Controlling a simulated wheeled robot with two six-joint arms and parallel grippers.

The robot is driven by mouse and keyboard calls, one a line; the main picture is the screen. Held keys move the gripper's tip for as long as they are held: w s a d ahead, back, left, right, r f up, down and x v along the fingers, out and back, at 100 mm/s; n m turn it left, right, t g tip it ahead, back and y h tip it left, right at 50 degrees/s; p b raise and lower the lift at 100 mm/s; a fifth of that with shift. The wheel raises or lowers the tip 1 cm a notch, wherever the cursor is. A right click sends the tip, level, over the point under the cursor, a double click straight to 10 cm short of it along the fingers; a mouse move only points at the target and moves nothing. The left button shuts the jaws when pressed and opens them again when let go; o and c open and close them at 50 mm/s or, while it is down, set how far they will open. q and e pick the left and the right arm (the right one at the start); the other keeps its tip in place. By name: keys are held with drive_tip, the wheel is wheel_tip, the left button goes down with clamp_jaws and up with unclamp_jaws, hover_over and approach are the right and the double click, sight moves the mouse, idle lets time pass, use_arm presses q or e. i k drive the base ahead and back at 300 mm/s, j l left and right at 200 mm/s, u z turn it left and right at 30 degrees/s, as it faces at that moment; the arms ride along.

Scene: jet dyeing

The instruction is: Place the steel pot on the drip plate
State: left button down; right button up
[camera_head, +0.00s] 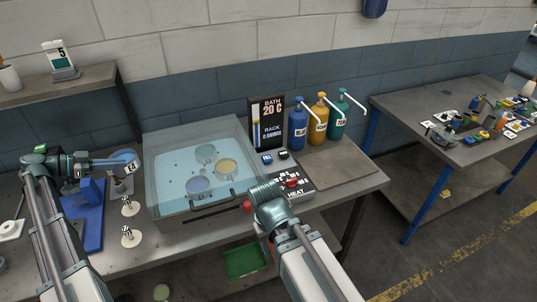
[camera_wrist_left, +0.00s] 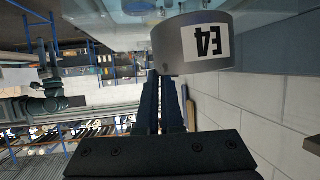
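A small steel pot with a white E4 label (camera_head: 131,168) is at the tip of my left gripper (camera_head: 112,166), above the left part of the bench. In the left wrist view the steel pot (camera_wrist_left: 190,45) sits at the ends of the dark fingers (camera_wrist_left: 168,95), which are close together on its near side. The label reads upside down there. A blue plate (camera_head: 93,238) lies on the bench below and left of the pot; I cannot tell whether it is the drip plate. My right gripper (camera_head: 262,195) is near the bath's front right corner; its fingers are not clear.
The clear-covered bath (camera_head: 165,209) with several round pots inside fills the bench middle. Two small white-based stands (camera_head: 130,237) are left of it. A control panel with red button (camera_head: 292,182), display (camera_head: 266,122) and pump bottles (camera_head: 318,122) are right. A brown board (camera_head: 340,172) is bare.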

sight(313, 167)
drive_tip(key=i+l+u, duration=0.2)
drive_tip(key=l, duration=1.25)
drive_tip(key=l+u, duration=0.25)
drive_tip(key=l, duration=1.25)
drive_tip(key=k+l+u, duration=0.2)
drive_tip(key=l, duration=1.25)
drive_tip(key=i+l, duration=0.2)
drive_tip(key=l, duration=0.2)
drive_tip(key=i+l, duration=0.25)
drive_tip(key=l, duration=0.15)
drive_tip(key=j+u, duration=0.05)
